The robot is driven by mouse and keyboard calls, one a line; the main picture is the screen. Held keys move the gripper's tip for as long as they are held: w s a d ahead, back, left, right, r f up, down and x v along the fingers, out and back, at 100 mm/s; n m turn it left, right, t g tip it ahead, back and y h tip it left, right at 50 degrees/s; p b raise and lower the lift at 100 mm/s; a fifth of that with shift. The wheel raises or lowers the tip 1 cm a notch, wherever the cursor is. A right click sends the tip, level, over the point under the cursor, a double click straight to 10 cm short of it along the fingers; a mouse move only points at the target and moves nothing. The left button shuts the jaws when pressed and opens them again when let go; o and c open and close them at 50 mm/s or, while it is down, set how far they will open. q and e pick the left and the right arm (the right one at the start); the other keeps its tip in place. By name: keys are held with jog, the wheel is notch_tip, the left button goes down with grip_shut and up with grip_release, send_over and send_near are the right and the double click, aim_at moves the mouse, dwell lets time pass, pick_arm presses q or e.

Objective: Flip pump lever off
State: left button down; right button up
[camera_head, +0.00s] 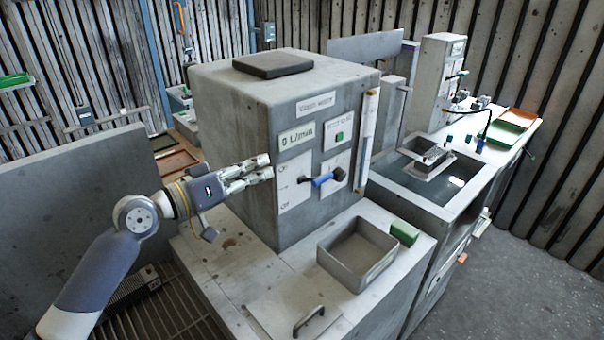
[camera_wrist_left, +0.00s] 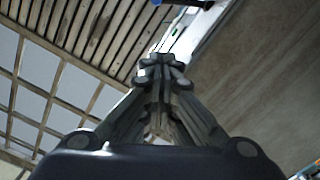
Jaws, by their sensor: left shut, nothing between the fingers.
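The pump lever (camera_head: 325,179) has a blue handle and a dark pivot. It sticks out to the right, roughly level, from a pale labelled plate (camera_head: 294,184) on the front of a grey housing. My left gripper (camera_head: 262,168) is to the left of the lever, near the housing's front left edge, and apart from the handle. Its fingers are shut and empty; they also meet in the left wrist view (camera_wrist_left: 160,65). A blue piece, probably the handle, shows at the top edge of that view (camera_wrist_left: 186,3). My right gripper is not in view.
The grey housing (camera_head: 232,125) carries a dark pad (camera_head: 272,65), a display reading "0 L/min" (camera_head: 296,136) and a green button (camera_head: 339,137). Below the lever stand an open grey tray (camera_head: 357,280) and a green block (camera_head: 404,233). A sink (camera_head: 436,198) is at the right.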

pick_arm(q)
jog(key=w+d+f+p, duration=0.3)
jog(key=w+d+p, duration=0.2)
jog(key=d, duration=0.4)
jog(key=shift+w+d+f+p, duration=0.2)
jog(key=shift+w+f+p, duration=0.15)
jog(key=shift+w, duration=0.05)
dwell(0.4)
notch_tip(320, 180, down, 8)
jog(key=s+d+m+b, duration=0.2)
jog(key=m+b, duration=1)
jog(key=b, duration=0.4)
jog(key=shift+s+d+f+t+y, duration=0.15)
jog(key=shift+s+d+t+y, duration=0.05)
jog(key=shift+t+y, duration=0.1)
